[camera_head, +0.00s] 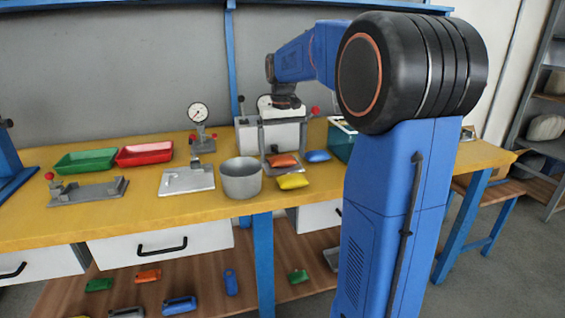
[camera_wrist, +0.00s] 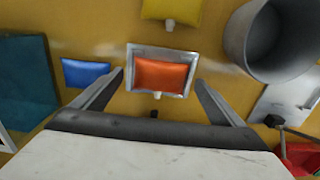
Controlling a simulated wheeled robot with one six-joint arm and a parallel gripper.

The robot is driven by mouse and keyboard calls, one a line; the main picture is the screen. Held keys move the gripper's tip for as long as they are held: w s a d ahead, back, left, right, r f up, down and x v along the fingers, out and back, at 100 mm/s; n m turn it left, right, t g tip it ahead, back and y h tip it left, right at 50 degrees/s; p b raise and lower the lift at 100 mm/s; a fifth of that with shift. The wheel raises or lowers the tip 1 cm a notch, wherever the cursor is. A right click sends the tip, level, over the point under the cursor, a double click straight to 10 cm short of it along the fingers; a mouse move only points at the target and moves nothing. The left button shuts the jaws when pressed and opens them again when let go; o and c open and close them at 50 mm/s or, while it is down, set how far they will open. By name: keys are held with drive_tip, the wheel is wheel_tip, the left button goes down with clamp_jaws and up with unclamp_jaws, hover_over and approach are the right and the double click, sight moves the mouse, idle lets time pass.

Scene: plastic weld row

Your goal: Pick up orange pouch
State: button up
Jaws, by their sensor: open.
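The orange pouch (camera_head: 282,161) lies on a flat metal plate on the yellow bench, in front of the white press. In the wrist view the orange pouch (camera_wrist: 161,74) sits inside the plate's pale raised rim (camera_wrist: 189,57), with its small white spout toward my gripper. My gripper (camera_wrist: 160,88) is open and empty, its two fingers on either side of the pouch in the picture, seemingly above it.
A yellow pouch (camera_head: 293,181) and a blue pouch (camera_head: 317,156) lie close by. A grey pot (camera_head: 241,178) stands to the left. The white press (camera_head: 284,135) is right behind. A teal box (camera_head: 341,143) is at the right. Green (camera_head: 85,161) and red (camera_head: 145,153) trays sit farther left.

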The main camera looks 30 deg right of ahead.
drive_tip(key=shift+f, duration=0.15)
drive_tip(key=c, duration=1.2)
